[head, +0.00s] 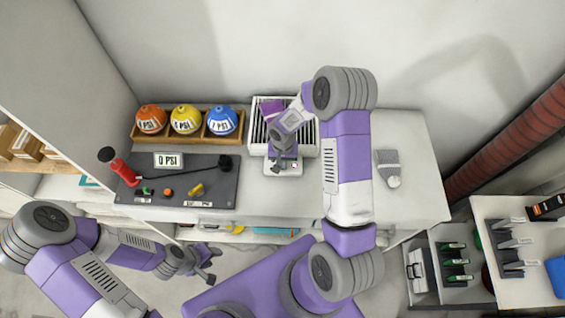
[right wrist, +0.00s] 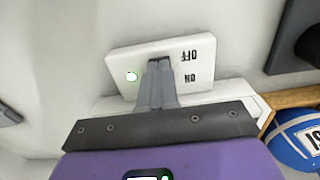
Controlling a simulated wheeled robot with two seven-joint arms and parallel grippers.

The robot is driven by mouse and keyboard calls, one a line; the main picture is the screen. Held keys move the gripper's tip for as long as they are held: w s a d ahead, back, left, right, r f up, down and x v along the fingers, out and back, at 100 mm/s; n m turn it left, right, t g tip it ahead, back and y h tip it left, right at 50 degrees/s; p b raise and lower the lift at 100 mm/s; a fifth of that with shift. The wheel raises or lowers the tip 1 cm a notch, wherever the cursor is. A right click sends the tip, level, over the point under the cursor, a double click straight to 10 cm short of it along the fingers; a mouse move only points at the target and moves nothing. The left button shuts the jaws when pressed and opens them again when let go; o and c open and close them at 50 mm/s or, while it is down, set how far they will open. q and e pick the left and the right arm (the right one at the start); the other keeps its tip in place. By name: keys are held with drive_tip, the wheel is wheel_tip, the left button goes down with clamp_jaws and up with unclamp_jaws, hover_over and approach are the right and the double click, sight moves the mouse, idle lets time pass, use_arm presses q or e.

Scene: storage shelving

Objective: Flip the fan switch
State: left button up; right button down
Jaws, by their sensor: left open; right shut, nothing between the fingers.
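The fan switch is a white plate (right wrist: 118,62) with OFF and ON printed on it, upside down in the right wrist view, and a lit green light (right wrist: 131,76). It also shows on the worktop in the head view (head: 272,169). My right gripper (right wrist: 160,64) is shut and empty, its fingertips over the middle of the plate. They hide the lever, and I cannot tell whether they touch it. In the head view my right gripper (head: 283,163) points down at the plate. The slatted white fan box (head: 257,128) stands behind. My left gripper (head: 207,272) is open, low in front of the worktop.
A wooden rack (head: 218,138) holds orange, yellow and blue PSI balls. A dark pump board (head: 150,192) with a red handle lies left of the switch. A grey-white device (head: 388,168) lies to the right. The worktop's right end is mostly clear.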

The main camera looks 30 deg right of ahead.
drive_tip(key=shift+f, duration=0.15)
drive_tip(key=shift+r, duration=0.2)
drive_tip(key=shift+r+p, duration=2.1)
drive_tip(key=shift+r, duration=1.3)
drive_tip(key=s+a+f+y, duration=0.1)
drive_tip(key=s+a+f, duration=0.1)
drive_tip(key=a, duration=0.1)
drive_tip(key=s+a+f+n+y, duration=0.1)
drive_tip(key=s+a+f, duration=0.1)
drive_tip(key=a, duration=0.1)
drive_tip(key=s+a+f+n+y, duration=0.1)
drive_tip(key=s+a+f, duration=0.1)
drive_tip(key=a, duration=0.1)
drive_tip(key=shift+s+a, duration=0.25)
drive_tip(key=s+a+f+n+y+b, duration=0.1)
drive_tip(key=s+a+f+b, duration=0.2)
drive_tip(key=s+a+f, duration=0.3)
drive_tip(key=s, duration=0.3)
drive_tip(key=shift+a+f+n+t, duration=0.2)
drive_tip(key=shift+a+n+t, duration=0.1)
drive_tip(key=shift+n, duration=0.1)
